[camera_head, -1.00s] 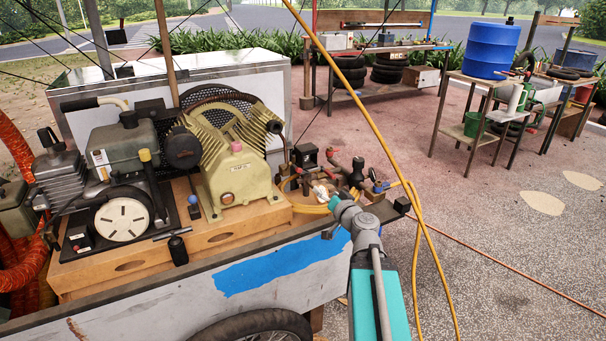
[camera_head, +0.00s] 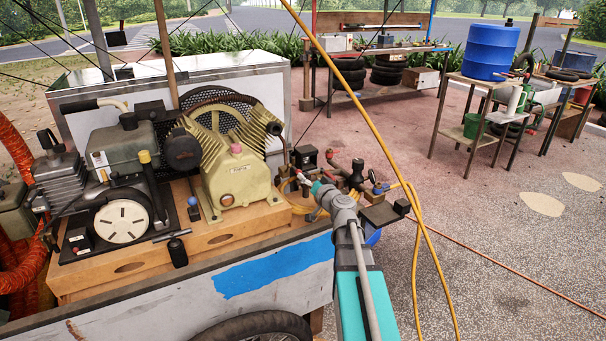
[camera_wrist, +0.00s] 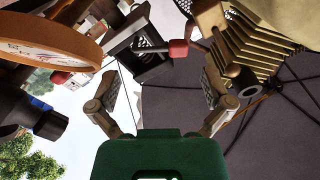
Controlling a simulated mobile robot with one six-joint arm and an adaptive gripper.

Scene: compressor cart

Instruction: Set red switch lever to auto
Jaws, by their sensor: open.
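The red switch lever (camera_wrist: 179,49) shows in the wrist view as a red knob on a thin shaft coming out of a dark switch box (camera_wrist: 138,52). It lies ahead of my gripper (camera_wrist: 160,88), between the lines of the two fingers and just beyond their tips. The fingers are spread apart with nothing between them, and I see no contact with the lever. In the head view, the black switch box (camera_head: 306,156) stands right of the compressor, and my gripper (camera_head: 313,186) is just in front of it. The lever's position marks cannot be read.
The beige compressor (camera_head: 236,172) sits on a wooden base (camera_head: 225,230) on the cart, left of my gripper. A yellow hose (camera_head: 372,110) crosses close by on the right.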

